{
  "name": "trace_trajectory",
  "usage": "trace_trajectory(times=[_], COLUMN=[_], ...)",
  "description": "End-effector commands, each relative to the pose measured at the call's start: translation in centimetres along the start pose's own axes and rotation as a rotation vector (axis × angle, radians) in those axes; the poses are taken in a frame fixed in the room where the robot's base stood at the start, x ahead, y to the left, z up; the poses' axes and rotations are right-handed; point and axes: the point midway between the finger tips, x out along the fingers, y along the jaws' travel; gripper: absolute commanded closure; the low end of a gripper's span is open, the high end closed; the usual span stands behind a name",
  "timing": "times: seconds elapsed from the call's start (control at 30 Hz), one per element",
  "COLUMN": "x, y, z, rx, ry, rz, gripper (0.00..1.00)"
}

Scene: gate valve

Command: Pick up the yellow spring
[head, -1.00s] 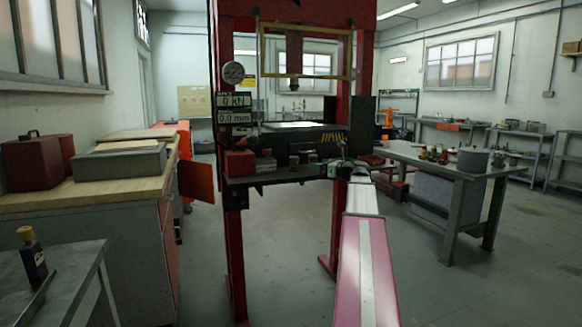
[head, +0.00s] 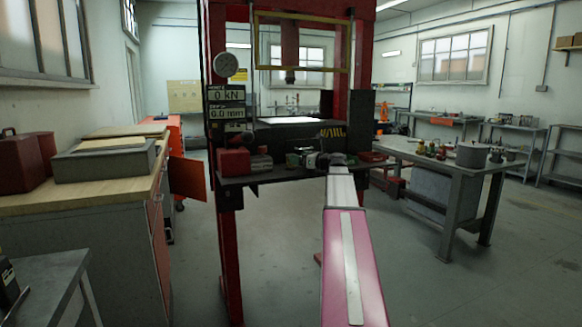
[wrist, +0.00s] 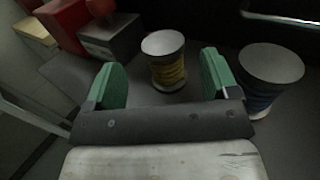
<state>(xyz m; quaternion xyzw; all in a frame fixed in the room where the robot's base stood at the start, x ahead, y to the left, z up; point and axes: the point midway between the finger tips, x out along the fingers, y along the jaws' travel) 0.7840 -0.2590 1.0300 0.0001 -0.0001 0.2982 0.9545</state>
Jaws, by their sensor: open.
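The yellow spring (wrist: 168,72) shows in the wrist view as yellow coils below a round pale grey cap, upright on a dark shelf. It is ahead of my gripper (wrist: 161,62), between the lines of its two green fingers. The fingers are spread apart with a gap on both sides of the spring, and they do not seem to touch it.
A similar piece with blue coils (wrist: 258,101) stands close to the right finger. A red box (wrist: 70,22) and a grey block (wrist: 110,36) are at the upper left. The red press frame (head: 228,250) stands around the shelf (head: 262,178). A workbench (head: 440,160) is to the right.

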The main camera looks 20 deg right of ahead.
Motion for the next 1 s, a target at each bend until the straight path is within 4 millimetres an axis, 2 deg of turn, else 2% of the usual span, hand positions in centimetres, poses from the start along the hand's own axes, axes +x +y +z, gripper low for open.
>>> trace_trajectory(times=[0.4,0.63,0.67,0.8,0.87,1.0], x=[4.8,5.0,5.0,5.0,5.0,5.0], y=[-0.5,-0.4,-0.4,-0.4,-0.4,-0.4], z=[0.2,0.2,0.2,0.1,0.2,0.2], rx=[0.000,0.000,0.000,0.000,0.000,0.000], ry=[0.000,0.000,0.000,0.000,0.000,-0.001], rz=[0.001,-0.001,-0.001,0.000,0.000,0.000], gripper=[0.20,0.20,0.23,0.69,0.84,0.85])
